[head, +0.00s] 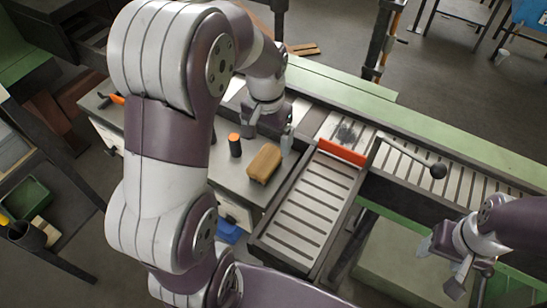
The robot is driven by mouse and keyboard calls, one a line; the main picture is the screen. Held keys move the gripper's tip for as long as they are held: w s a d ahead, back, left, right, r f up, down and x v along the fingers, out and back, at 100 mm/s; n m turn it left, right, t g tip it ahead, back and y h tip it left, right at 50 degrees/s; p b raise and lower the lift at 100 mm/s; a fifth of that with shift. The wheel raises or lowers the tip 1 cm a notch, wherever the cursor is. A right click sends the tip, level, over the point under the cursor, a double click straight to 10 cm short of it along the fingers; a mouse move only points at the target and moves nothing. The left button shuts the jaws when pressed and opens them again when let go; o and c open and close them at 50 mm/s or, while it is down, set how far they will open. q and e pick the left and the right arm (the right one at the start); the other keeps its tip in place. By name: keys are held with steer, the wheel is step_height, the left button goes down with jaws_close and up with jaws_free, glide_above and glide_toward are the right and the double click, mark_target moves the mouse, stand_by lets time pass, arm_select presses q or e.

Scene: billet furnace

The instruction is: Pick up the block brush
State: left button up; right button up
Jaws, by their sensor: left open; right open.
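The block brush (265,163), a tan block with rounded edges, lies on the grey bench top (232,180) beside the slatted tray. My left gripper (268,132) is open and points down, just behind the brush in the picture. It looks empty and apart from the brush, though its exact height is hard to judge. My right gripper (441,268) is open and empty at the lower right, away from the brush.
A dark cylinder with an orange top (235,145) stands left of the brush. The slatted tray (307,210) is on the right, with an orange-red bar (341,152) at its far end. A lever with a black knob (438,171) sticks out further right.

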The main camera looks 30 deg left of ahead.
mark_target(265, 159)
arm_select(q)
steer(key=f, duration=0.2)
steer(key=f+p, duration=0.1)
steer(key=f, duration=0.5)
steer(key=shift+a+f, duration=0.35)
steer(key=shift+f, duration=0.3)
steer(key=c, duration=1.1)
